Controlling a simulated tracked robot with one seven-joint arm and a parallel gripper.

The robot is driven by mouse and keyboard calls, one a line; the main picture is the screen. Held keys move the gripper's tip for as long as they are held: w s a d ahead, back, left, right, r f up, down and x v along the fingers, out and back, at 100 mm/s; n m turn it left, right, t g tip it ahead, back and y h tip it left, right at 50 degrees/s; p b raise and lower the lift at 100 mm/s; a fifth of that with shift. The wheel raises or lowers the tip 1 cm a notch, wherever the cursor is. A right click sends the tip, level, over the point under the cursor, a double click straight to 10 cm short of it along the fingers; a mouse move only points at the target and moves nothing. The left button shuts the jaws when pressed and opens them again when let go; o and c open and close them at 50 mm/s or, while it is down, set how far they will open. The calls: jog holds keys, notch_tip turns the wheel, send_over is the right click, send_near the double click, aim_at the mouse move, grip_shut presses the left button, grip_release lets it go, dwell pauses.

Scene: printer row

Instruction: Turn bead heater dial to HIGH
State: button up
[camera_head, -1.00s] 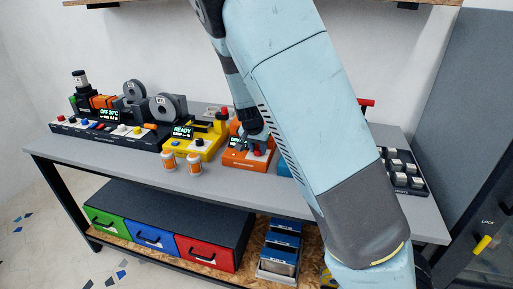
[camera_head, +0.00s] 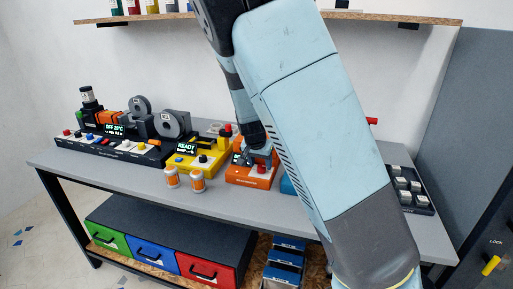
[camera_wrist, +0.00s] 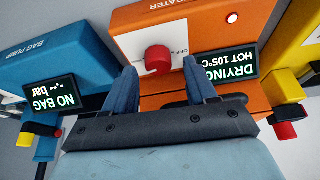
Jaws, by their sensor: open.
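The orange bead heater (camera_head: 245,178) stands on the bench, partly behind my arm. In the wrist view its orange case (camera_wrist: 225,20) appears upside down. Its red dial (camera_wrist: 158,58) sits on a pale panel, with OFF lettering partly readable beside it. The dial's pointer setting is not clear. The heater's screen (camera_wrist: 229,62) reads DRYING, HOT 105°C. My gripper (camera_wrist: 158,68) is open, with one blue finger on each side of the dial's line. I cannot tell whether the fingertips touch it.
A blue bag pump (camera_wrist: 60,70) is left of the heater in the wrist view. A yellow unit (camera_wrist: 285,88) is on its other side, also seen in the head view (camera_head: 196,160). Two orange-and-white jars (camera_head: 184,180) stand near the bench's front edge. A shelf (camera_head: 250,18) hangs above.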

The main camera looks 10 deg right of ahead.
jog(key=v, duration=1.2)
jog(key=s+d+r+n+g+y, duration=0.15)
jog(key=s+d+r+y, duration=0.25)
jog(key=s+d, duration=0.65)
jog(key=s+d+r+n+t+h, duration=0.1)
jog(key=s+d+r+n, duration=0.1)
jog(key=s, duration=0.7)
jog(key=s+d+r+n+t+h, duration=0.1)
jog(key=s+d+r, duration=0.3)
jog(key=s, duration=0.5)
jog(key=shift+r+n+t, duration=0.35)
jog(key=shift+r+t, duration=0.2)
jog(key=shift+r, duration=0.4)
